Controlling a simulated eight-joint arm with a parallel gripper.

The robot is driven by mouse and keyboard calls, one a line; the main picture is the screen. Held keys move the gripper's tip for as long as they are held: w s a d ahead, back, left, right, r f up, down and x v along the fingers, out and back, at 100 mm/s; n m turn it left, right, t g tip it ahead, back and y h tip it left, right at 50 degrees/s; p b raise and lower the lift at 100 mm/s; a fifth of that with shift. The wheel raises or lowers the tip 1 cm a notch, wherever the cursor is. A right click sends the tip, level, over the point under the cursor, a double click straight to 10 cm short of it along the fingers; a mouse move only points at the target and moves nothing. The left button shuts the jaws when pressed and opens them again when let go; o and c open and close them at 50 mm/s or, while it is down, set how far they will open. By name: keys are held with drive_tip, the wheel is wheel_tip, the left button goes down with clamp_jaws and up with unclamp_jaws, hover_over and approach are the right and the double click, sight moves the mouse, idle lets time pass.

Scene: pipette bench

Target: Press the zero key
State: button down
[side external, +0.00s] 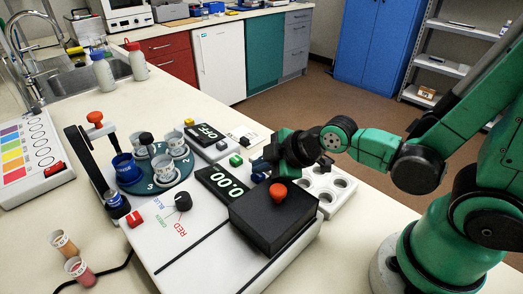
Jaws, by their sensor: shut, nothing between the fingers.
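A white instrument (160,250) has a display (222,182) reading 0.00, a black selector knob (183,202) and a black lid (262,222) with a red knob (278,192). A green key (236,160) sits just behind the display, and a blue key-like part (257,178) shows at its right. No zero label is legible, so I cannot tell which key is zero. My gripper (262,163) is shut and empty, behind the lid and right of the display, close over the blue part. I cannot tell whether it touches; its tips are partly lost against dark parts.
A second unit with a display (207,132) reading OFF stands behind. A turntable (152,178) with white cups and a blue cup is at left. A white rack (340,197) with round holes lies right of the lid. Two filled cups (64,245) stand front left.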

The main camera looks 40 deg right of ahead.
drive_tip(key=shift+s+d+r, duration=0.1)
drive_tip(key=shift+s+r, duration=0.2)
drive_tip(key=shift+r, duration=0.1)
drive_tip(key=shift+r, duration=0.1)
drive_tip(key=shift+r, duration=2.4)
drive_tip(key=s+d+m, duration=0.1)
drive_tip(key=m, duration=0.2)
drive_tip(key=s+d+m+g+h, duration=0.1)
drive_tip(key=d+m, duration=0.1)
drive_tip(key=m, duration=0.2)
drive_tip(key=s+d+m+g, duration=0.1)
drive_tip(key=m, duration=0.3)
drive_tip(key=shift+s+d+r+h, duration=0.15)
drive_tip(key=shift+d+r+h, duration=0.15)
drive_tip(key=shift+r+h, duration=0.1)
